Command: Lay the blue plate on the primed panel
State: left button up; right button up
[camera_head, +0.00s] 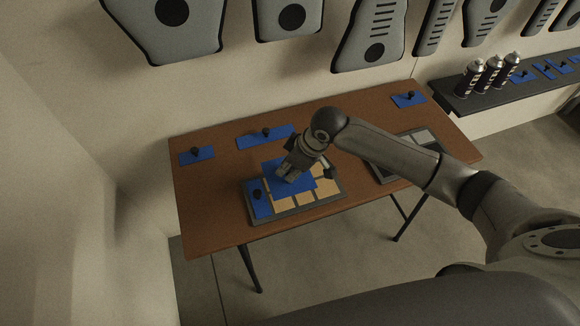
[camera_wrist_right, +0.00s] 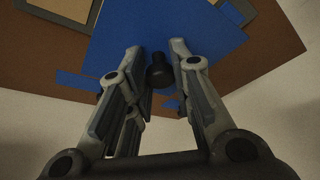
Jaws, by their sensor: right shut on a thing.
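My right gripper (camera_head: 286,174) is shut on the black knob (camera_wrist_right: 160,72) of a blue plate (camera_head: 305,183), which fills the upper middle of the right wrist view (camera_wrist_right: 150,28). The plate is over a grey-framed panel (camera_head: 300,211) with tan cells and covers part of its far side. I cannot tell whether the plate touches the panel. Another blue plate (camera_head: 262,208) with a black knob lies at the panel's left end. My left gripper is out of view.
Blue knobbed plates lie on the brown table (camera_head: 215,215) at left (camera_head: 204,157), at the back (camera_head: 250,140) and far right (camera_head: 400,103). A second grey panel (camera_head: 384,172) is partly behind my right arm. Spray cans (camera_head: 481,78) stand on a dark shelf.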

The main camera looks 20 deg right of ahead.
jog(key=shift+f+b, duration=2.95)
jog(key=shift+b, duration=0.05)
jog(key=shift+f, duration=0.6)
jog(key=shift+f, duration=0.15)
jog(key=o, duration=0.9)
jog(key=shift+c, duration=0.2)
jog(key=v, duration=1.2)
